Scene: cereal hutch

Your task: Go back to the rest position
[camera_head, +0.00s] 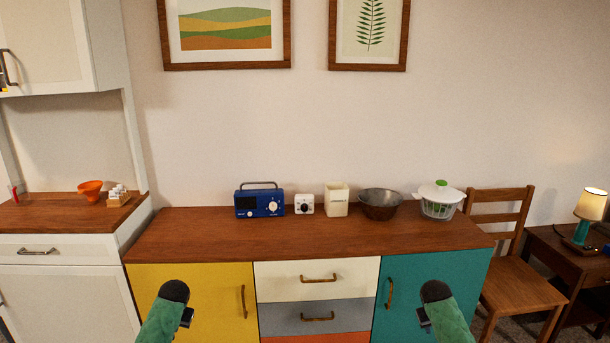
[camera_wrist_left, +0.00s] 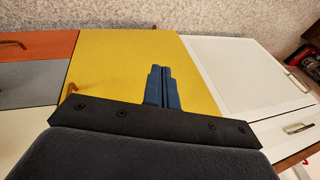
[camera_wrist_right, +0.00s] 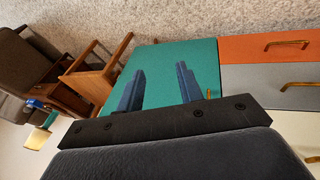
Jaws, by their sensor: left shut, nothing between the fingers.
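My left gripper shows in the left wrist view (camera_wrist_left: 158,72), with its two blue fingers together and nothing between them. It is in front of the yellow cabinet door (camera_wrist_left: 130,50). My right gripper shows in the right wrist view (camera_wrist_right: 157,75), with its blue fingers spread apart and empty, in front of the teal door (camera_wrist_right: 205,60). In the head view only green and black parts of my two arms show low in front of the sideboard (camera_head: 300,228); the fingers are hidden there.
On the sideboard top stand a blue radio (camera_head: 260,203), a white timer (camera_head: 304,204), a cream canister (camera_head: 337,200), a metal colander (camera_head: 380,204) and a salad spinner (camera_head: 438,200). A white hutch (camera_head: 60,285) stands left, a wooden chair (camera_head: 515,275) right. The sideboard top's front strip is clear.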

